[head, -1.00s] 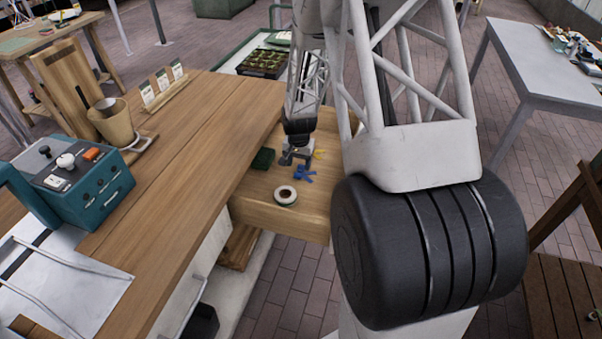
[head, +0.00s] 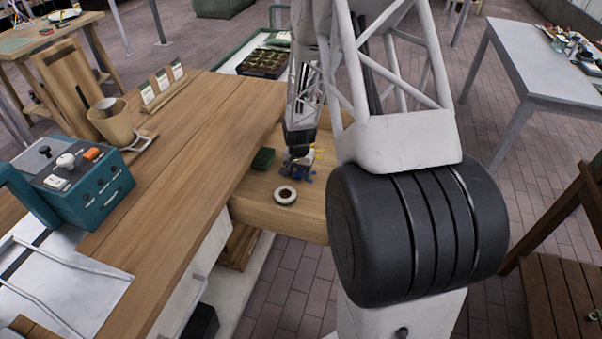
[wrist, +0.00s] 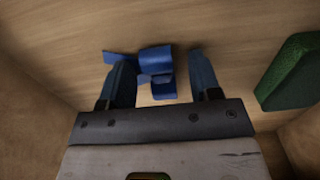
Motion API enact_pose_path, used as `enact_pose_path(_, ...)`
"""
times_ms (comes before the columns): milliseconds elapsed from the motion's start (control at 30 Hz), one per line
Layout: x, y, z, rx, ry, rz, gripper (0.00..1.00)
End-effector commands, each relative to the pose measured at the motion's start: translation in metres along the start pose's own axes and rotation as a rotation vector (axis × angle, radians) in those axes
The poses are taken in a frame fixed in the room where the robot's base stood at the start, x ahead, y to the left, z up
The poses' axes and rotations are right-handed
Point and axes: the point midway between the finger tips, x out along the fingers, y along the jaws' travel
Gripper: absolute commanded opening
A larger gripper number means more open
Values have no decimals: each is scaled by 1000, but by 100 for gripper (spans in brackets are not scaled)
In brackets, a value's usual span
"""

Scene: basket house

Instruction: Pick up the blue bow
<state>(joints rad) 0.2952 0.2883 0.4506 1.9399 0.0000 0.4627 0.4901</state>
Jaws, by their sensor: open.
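The blue bow (wrist: 156,62) lies on the wooden floor of the drawer, seen in the upper middle of the wrist view. My gripper (wrist: 163,78) is open, with one dark finger on each side of the bow's middle. One loop of the bow reaches past the left finger. I cannot tell whether the fingers touch it. In the head view my gripper (head: 299,168) is down in the drawer and covers most of the bow (head: 305,178); only bits of blue show around it.
The open drawer (head: 250,208) also holds a white-rimmed roll (head: 285,195) in front and a green block (head: 263,159) left of my gripper. The block (wrist: 290,72) is at the right of the wrist view, near the drawer wall. A yellow item (head: 317,152) lies behind.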

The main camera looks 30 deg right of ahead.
Motion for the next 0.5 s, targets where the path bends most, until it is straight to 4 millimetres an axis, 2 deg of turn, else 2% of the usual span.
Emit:
enact_pose_path(133, 0, 0, 0, 0, 0, 0, 57)
enact_pose_path(400, 0, 0, 0, 0, 0, 0, 16)
enact_pose_path(500, 0, 0, 0, 0, 0, 0, 5)
